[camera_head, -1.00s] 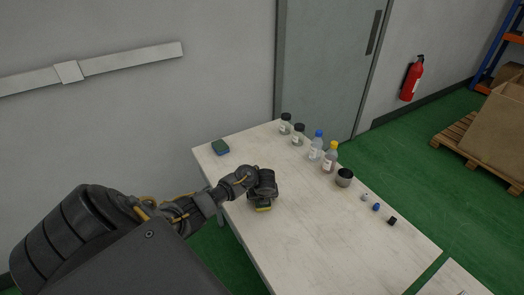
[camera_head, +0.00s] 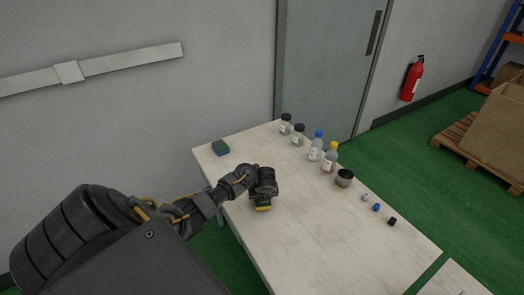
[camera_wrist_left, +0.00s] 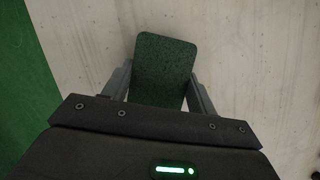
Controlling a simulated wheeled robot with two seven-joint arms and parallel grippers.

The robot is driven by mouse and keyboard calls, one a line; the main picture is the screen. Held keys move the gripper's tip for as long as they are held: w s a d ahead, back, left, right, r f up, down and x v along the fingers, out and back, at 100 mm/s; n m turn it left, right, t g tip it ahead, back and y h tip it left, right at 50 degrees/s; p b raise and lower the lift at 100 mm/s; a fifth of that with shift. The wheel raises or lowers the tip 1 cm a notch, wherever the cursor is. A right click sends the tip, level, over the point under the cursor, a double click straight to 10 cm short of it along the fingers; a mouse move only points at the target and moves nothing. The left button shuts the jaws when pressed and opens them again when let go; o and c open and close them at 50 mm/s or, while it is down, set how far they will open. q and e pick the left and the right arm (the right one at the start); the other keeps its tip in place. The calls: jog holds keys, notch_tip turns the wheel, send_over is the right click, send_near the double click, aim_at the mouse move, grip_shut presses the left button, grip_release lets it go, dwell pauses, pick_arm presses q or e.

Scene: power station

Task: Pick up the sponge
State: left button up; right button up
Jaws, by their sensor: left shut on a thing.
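A sponge with a dark green top and a yellow side (camera_head: 263,208) is at the left part of the white table. My left gripper (camera_head: 264,200) is above it with the fingers down and shut on it. In the left wrist view the sponge's green face (camera_wrist_left: 164,62) lies between the two fingers, one against each side. I cannot tell whether the sponge still touches the table. My right gripper is not in view.
On the white table (camera_head: 320,235), several bottles (camera_head: 316,146) and a dark cup (camera_head: 344,178) stand along the far edge. Small caps (camera_head: 376,207) lie to the right of the cup. The middle and front are clear. A wall (camera_head: 130,120) is behind.

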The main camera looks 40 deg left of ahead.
pick_arm(q)
jog(key=v, duration=0.1)
jog(key=p+v, duration=0.1)
jog(key=v, duration=0.2)
jog(key=shift+w+a+r+p, duration=0.1)
jog(key=shift+a+r+p, duration=0.2)
jog(key=shift+a+r, duration=0.05)
jog(key=s+r+p, duration=0.1)
jog(key=r, duration=0.1)
jog(key=s+d+r+p, duration=0.1)
jog(key=s+r+p, duration=0.1)
jog(key=shift+s+d+r+p, duration=0.1)
jog(key=shift+s+r+p, duration=0.1)
jog(key=shift+r+p, duration=0.1)
jog(key=s+d+r+p, duration=0.3)
jog(key=s+p, duration=0.1)
jog(key=s, duration=0.5)
jog(key=shift+r, duration=0.25)
